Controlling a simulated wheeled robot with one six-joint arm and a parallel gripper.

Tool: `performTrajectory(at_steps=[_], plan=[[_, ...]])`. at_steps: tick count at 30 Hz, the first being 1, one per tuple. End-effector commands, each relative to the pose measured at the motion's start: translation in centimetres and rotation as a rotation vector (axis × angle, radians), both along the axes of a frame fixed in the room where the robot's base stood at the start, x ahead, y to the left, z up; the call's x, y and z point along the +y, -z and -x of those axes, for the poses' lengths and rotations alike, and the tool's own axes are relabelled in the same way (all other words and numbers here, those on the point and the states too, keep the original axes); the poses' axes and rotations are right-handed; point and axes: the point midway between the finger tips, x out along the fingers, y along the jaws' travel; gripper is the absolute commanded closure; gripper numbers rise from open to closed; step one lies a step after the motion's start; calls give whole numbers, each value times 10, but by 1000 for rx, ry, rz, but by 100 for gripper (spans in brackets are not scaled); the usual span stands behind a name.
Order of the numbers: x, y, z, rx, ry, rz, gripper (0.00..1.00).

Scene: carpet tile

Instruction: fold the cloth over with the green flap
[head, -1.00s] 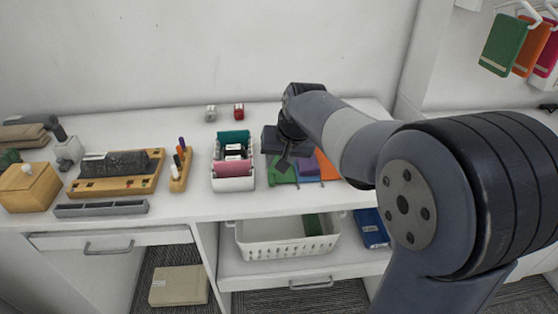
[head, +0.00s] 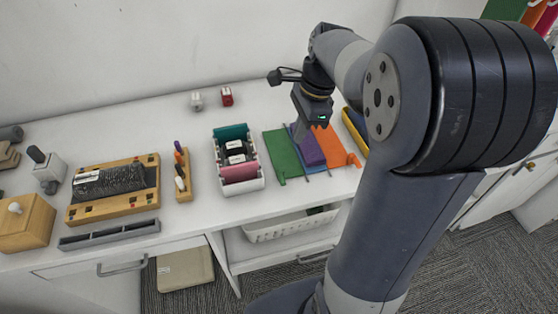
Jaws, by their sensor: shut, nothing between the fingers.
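The cloth lies on the white table right of the middle. Its green flap (head: 283,153) lies flat on the left side and an orange flap (head: 329,140) lies on the right. Between them is a purple part (head: 308,151), which looks raised or folded. My gripper (head: 301,137) points down at the purple part from above. Its fingers are shut with nothing between them. Whether the fingertips touch the purple part I cannot tell. The gripper and wrist hide part of the cloth's far edge.
A white tray (head: 258,184) with teal and pink rolls stands just left of the green flap. A wooden pen holder (head: 188,190) and a wooden tray (head: 83,213) are farther left. A yellow-edged item (head: 352,125) lies right of the cloth.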

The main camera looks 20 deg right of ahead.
Motion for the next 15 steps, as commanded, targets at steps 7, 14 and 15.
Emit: performTrajectory(at_steps=[7, 14, 15], plan=[[11, 43, 1, 6, -4, -1, 100], [22, 91, 1, 5, -5, 0, 100], [24, 98, 1, 5, -5, 0, 100]])
